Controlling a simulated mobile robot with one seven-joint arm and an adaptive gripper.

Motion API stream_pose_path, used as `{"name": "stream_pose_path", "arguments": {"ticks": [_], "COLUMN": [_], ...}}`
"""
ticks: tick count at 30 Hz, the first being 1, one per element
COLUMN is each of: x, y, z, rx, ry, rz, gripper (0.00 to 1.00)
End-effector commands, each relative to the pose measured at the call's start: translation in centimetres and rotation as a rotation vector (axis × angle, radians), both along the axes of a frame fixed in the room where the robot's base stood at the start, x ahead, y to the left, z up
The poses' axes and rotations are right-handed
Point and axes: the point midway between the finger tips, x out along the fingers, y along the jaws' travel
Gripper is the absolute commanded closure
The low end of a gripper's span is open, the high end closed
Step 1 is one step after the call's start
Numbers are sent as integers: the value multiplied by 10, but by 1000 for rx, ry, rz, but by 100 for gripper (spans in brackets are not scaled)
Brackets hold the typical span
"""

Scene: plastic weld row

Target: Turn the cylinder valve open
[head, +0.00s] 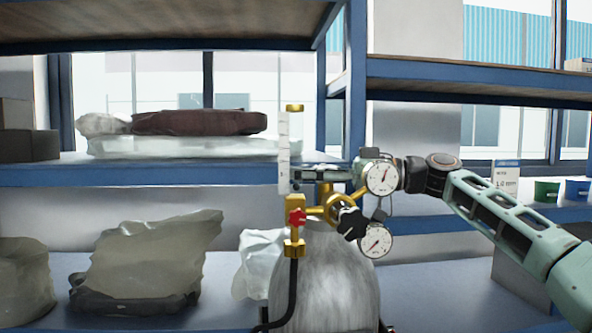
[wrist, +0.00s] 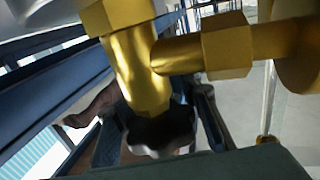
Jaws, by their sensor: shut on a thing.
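A grey gas cylinder (head: 325,292) stands at the shelf with brass valve and regulator fittings (head: 325,210) on top. Two round gauges, an upper one (head: 382,177) and a lower one (head: 376,241), face me. A black knob (head: 350,222) sits at the front and a red knob (head: 297,217) at the left. My gripper (head: 312,174) reaches in from the right at upper gauge height, partly hidden behind that gauge. In the wrist view my gripper (wrist: 158,112) has its fingers on either side of a dark lobed valve knob (wrist: 160,132), below a brass body (wrist: 140,75).
A white scaled tube (head: 284,150) stands just left of the gripper. A black hose (head: 293,290) hangs from the fittings. Blue-edged shelves (head: 150,174) hold wrapped bundles (head: 150,255) at left.

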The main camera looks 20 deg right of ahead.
Motion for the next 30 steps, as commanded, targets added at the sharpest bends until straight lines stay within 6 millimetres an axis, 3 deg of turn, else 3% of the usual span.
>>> {"name": "stream_pose_path", "arguments": {"ticks": [30], "x": [-10], "y": [-1], "z": [5], "rx": [8], "ry": [0], "rz": [246], "gripper": [100]}}
